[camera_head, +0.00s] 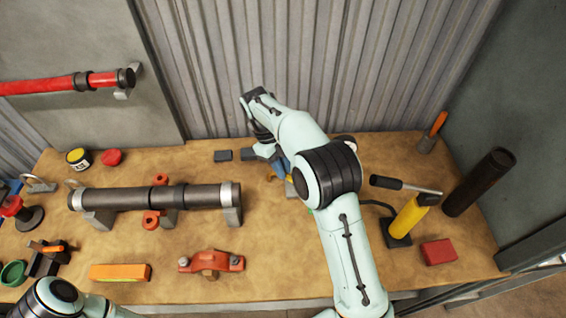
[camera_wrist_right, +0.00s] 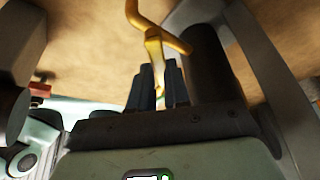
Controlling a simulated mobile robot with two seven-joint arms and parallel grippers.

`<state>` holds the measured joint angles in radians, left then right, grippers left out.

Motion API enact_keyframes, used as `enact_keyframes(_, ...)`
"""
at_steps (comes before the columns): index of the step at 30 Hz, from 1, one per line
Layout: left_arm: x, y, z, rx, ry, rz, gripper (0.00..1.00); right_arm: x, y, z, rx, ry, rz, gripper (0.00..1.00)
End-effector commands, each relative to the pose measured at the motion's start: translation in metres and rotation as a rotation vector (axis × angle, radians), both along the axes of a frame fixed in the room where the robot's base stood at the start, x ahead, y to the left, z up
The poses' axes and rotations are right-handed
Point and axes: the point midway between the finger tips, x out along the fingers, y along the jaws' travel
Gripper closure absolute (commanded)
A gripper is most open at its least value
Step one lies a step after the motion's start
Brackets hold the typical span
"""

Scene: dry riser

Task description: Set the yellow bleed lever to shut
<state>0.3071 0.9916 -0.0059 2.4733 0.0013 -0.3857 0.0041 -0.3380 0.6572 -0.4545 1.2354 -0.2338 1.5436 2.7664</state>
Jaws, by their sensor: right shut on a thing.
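The yellow bleed lever (camera_wrist_right: 154,46) shows in the right wrist view as a bent yellow bar. Its lower end runs down between the fingers of my right gripper (camera_wrist_right: 160,88), which is shut on it. In the head view only a small yellow bit (camera_head: 290,179) shows beside my right wrist, and my arm hides most of the lever and its mount. The lever's exact setting cannot be told. My left arm enters at the bottom left of the head view, and its gripper is out of frame.
A dark pipe (camera_head: 126,197) on supports lies at the left of the bench. Right of my arm are a yellow cylinder (camera_head: 408,217), a hammer-like tool (camera_head: 388,183), a red block (camera_head: 438,251) and a black tube (camera_head: 478,182). An orange bar (camera_head: 120,272) and red clamp (camera_head: 211,262) lie in front.

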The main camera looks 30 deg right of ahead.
Motion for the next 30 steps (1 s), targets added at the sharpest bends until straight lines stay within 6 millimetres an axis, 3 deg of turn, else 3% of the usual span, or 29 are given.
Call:
enact_keyframes(10, 0.0101, 0.0000, 0.0105, 0.000, -0.011, 0.000, 1.00, 0.0006, 0.0033, 0.0019, 0.001, -0.006, -0.146, 1.00)
enact_keyframes(27, 0.0111, 0.0000, 0.0115, 0.000, -0.012, 0.000, 1.00, 0.0000, 0.0037, 0.0012, 0.001, -0.006, -0.173, 1.00)
enact_keyframes(28, 0.0111, 0.0000, 0.0115, 0.000, -0.012, 0.000, 1.00, 0.0000, 0.0037, 0.0012, 0.001, -0.006, -0.173, 0.74)
enact_keyframes(30, 0.0111, 0.0000, 0.0115, 0.000, -0.012, 0.000, 1.00, -0.0001, 0.0038, 0.0012, 0.002, -0.005, -0.172, 0.57)
